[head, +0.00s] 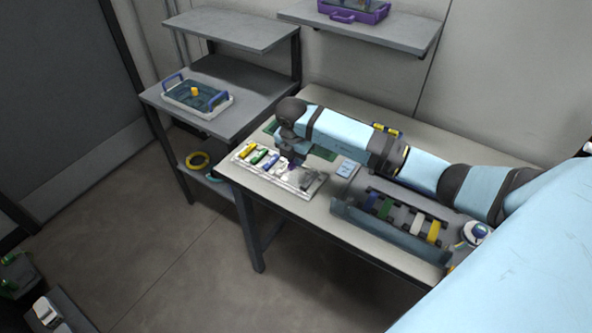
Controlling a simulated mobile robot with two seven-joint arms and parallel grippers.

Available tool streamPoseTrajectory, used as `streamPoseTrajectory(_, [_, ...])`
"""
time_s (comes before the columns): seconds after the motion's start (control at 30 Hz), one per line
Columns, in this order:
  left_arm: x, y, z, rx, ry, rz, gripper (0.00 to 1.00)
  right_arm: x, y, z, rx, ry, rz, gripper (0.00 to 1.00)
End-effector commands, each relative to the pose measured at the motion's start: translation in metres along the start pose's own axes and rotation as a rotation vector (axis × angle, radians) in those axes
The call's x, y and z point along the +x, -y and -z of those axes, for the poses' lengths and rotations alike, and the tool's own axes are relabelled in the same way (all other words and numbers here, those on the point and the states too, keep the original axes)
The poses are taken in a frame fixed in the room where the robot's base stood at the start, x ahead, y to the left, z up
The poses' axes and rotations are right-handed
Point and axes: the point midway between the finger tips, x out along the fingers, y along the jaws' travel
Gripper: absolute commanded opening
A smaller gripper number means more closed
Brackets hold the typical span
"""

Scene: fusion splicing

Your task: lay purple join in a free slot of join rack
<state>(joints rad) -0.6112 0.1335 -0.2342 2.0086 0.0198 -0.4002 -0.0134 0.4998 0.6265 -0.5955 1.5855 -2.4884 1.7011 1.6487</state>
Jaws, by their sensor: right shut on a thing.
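The join rack (317,188) is a white tray near the left end of the table. Yellow (248,150), green (258,157) and blue (270,162) pieces lie in its left part, with a white piece (282,167) beside them. My right gripper (293,160) points down over the middle of the rack, shut on the purple join (298,161). Only a little purple shows beneath it; the fingers are mostly hidden. I cannot tell whether the join touches the rack. The rack's right part looks free of coloured pieces. My left gripper is out of view.
A grey holder (347,212) with several coloured pieces stands at the table's front right. A small light-blue box (347,169) stands between it and the rack. A blue-handled tray (225,104) sits on the left shelf. My right arm spans the table.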

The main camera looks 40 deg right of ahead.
Motion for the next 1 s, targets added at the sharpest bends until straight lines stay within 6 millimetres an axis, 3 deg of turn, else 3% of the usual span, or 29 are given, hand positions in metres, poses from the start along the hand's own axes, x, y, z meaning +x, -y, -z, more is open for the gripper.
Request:
streamPoseTrajectory(0.27, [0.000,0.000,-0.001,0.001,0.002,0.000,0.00,0.023,0.000,0.003,0.000,-0.001,0.000,0.00])
streamPoseTrajectory(0.5, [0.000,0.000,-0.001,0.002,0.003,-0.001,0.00,0.056,0.000,0.007,0.000,-0.001,0.001,0.00])
streamPoseTrajectory(0.87, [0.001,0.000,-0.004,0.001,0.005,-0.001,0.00,0.061,0.000,0.008,-0.001,0.000,0.000,0.00])
streamPoseTrajectory(0.9, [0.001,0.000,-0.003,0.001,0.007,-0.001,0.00,0.061,0.000,0.008,-0.001,0.000,0.000,0.23])
streamPoseTrajectory(1.0, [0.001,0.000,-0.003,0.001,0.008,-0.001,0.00,0.060,0.000,0.008,-0.001,0.000,0.000,0.43])
